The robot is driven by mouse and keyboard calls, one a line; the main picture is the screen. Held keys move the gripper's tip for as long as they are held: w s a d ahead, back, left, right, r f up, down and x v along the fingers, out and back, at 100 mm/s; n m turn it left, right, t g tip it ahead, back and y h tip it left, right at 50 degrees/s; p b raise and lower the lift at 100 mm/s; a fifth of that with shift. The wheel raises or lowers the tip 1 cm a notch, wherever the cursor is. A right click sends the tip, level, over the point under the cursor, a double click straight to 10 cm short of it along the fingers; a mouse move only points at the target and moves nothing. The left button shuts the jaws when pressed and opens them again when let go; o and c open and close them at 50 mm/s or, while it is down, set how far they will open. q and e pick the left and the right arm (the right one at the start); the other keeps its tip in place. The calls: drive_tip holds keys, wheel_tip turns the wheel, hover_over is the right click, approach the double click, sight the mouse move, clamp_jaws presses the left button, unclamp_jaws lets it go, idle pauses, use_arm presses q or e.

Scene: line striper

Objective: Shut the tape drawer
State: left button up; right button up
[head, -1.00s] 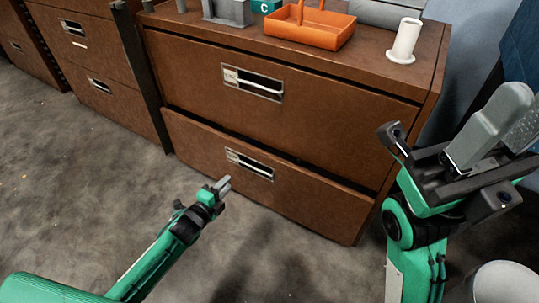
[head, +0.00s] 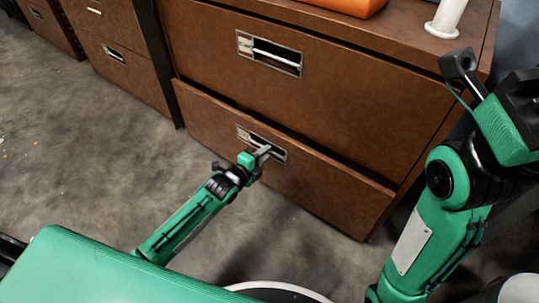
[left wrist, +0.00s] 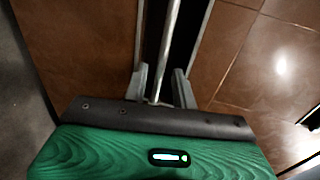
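The brown cabinet has two drawers. The lower drawer (head: 330,190) stands out a little from the cabinet, with a dark gap along its top edge. The upper drawer (head: 350,95) looks shut. I see no label telling which is the tape drawer. My left gripper (head: 266,151) is at the lower drawer's recessed handle. In the left wrist view the handle bar (left wrist: 171,35) runs between the two grey fingers (left wrist: 161,86), which stand apart with gaps beside the bar. My right gripper shows only in part at the right edge, its fingertips out of view.
An orange tray (head: 350,5) and a white spool-like cylinder (head: 446,18) stand on the cabinet top. Another brown cabinet (head: 125,65) stands at the left. The grey carpet (head: 90,170) before the cabinets is clear.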

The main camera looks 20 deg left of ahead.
use_arm(q)
drive_tip(key=shift+b+x, duration=0.65)
drive_tip(key=shift+x, duration=1.15)
clamp_jaws()
